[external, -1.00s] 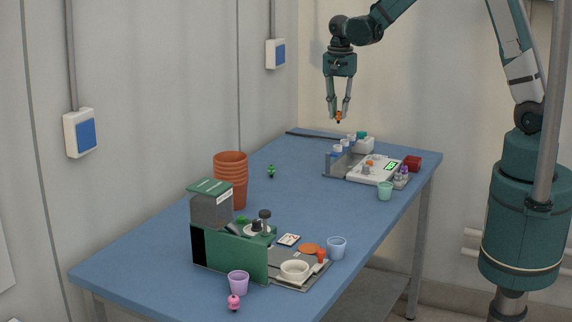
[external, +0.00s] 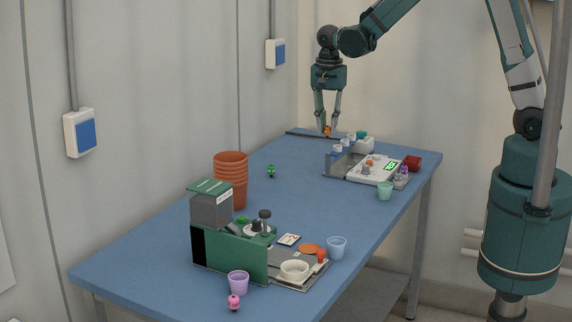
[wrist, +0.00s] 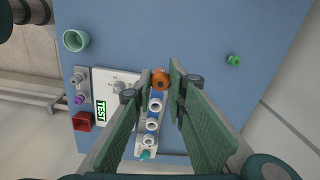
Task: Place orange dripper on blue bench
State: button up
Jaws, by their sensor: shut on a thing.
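The orange dripper (external: 327,130) is held between the fingertips of my gripper (external: 328,126), above the far end of the blue bench (external: 310,185). In the wrist view the dripper (wrist: 160,78) shows between the two green finger pads of my gripper (wrist: 164,84), with the blue bench (wrist: 200,35) below. My gripper is shut on it. The dripper's lower end is hard to make out, and I cannot tell how high it hangs over the bench.
A green cup (external: 385,190), a green dripper-like piece (external: 271,171) and stacked terracotta pots (external: 231,178) stand nearer. The bench between the green piece and tray is clear.

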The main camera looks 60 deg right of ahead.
jog(key=s+a+f+b, duration=0.1)
jog(key=s+a+f, duration=0.1)
jog(key=s+a, duration=0.4)
jog(key=s+a+f+b, duration=0.2)
jog(key=s+a, duration=0.3)
jog(key=a, duration=1.1)
jog(key=s+a+f+b, duration=0.2)
jog(key=s+a, duration=0.4)
jog(key=a, duration=0.6)
jog(key=shift+s+f, duration=0.3)
jog(key=shift+f, duration=0.2)
jog(key=shift+f, duration=0.1)
jog(key=shift+f+b, duration=0.6)
jog(key=shift+f, duration=2.2)
jog(key=shift+f, duration=0.15)
jog(key=shift+f, duration=1.95)
jog(key=shift+f+b, duration=0.2)
jog(key=shift+b, duration=0.3)
